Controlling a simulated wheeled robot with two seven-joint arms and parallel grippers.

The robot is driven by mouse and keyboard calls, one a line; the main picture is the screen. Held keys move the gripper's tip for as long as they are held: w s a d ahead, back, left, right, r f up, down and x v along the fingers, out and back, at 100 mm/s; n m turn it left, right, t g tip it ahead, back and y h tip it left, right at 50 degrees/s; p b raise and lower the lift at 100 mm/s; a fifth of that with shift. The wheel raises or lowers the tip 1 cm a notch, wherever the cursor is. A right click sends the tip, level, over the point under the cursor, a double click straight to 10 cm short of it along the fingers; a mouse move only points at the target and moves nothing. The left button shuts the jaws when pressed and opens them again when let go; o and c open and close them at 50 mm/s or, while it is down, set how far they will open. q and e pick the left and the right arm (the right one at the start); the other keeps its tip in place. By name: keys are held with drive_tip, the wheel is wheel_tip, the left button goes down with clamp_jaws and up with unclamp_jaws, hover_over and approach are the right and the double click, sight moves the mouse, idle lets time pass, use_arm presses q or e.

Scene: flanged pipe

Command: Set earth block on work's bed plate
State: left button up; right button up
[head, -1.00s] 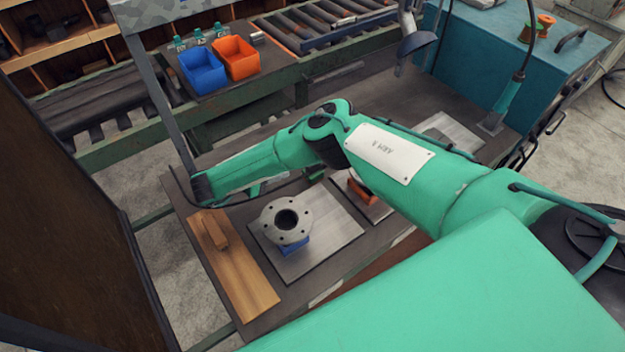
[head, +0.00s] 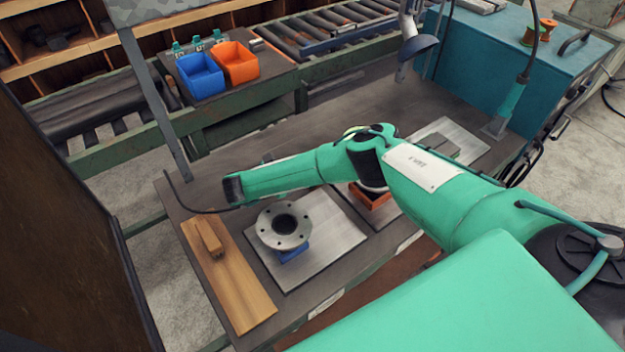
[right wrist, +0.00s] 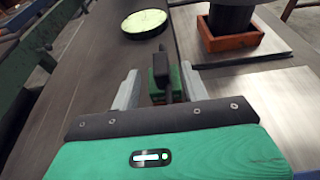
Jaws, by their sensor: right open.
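The work is a grey flanged pipe (head: 284,224) on a blue support, standing on a metal bed plate (head: 335,240). In the right wrist view, a bare part of this plate (right wrist: 275,105) lies right of my fingers. The earth block appears to be the small green block with a black top (right wrist: 160,82), on the dark bench between and just beyond the fingertips. My right gripper (right wrist: 156,88) is open, with its fingers either side of the block; I cannot tell whether they touch it. In the head view its fingers are hidden by my forearm. My left gripper is out of view.
A second plate (right wrist: 210,62) holds an orange tray (right wrist: 228,42) with a dark cylinder. A round green-lit disc (right wrist: 143,22) lies on the bench. A wooden board (head: 235,285) lies left of the work. A dark cable (head: 185,205) runs toward my forearm's end.

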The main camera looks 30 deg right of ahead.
drive_tip(key=shift+d+f, duration=0.2)
drive_tip(key=shift+d, duration=0.1)
drive_tip(key=x, duration=0.1)
drive_tip(key=p+x, duration=0.1)
drive_tip(key=x, duration=0.1)
drive_tip(key=shift+d+r, duration=0.2)
drive_tip(key=shift+d, duration=0.15)
drive_tip(key=shift+w+d+f, duration=0.15)
drive_tip(key=shift+d+f, duration=0.15)
drive_tip(key=shift+d, duration=0.1)
clamp_jaws()
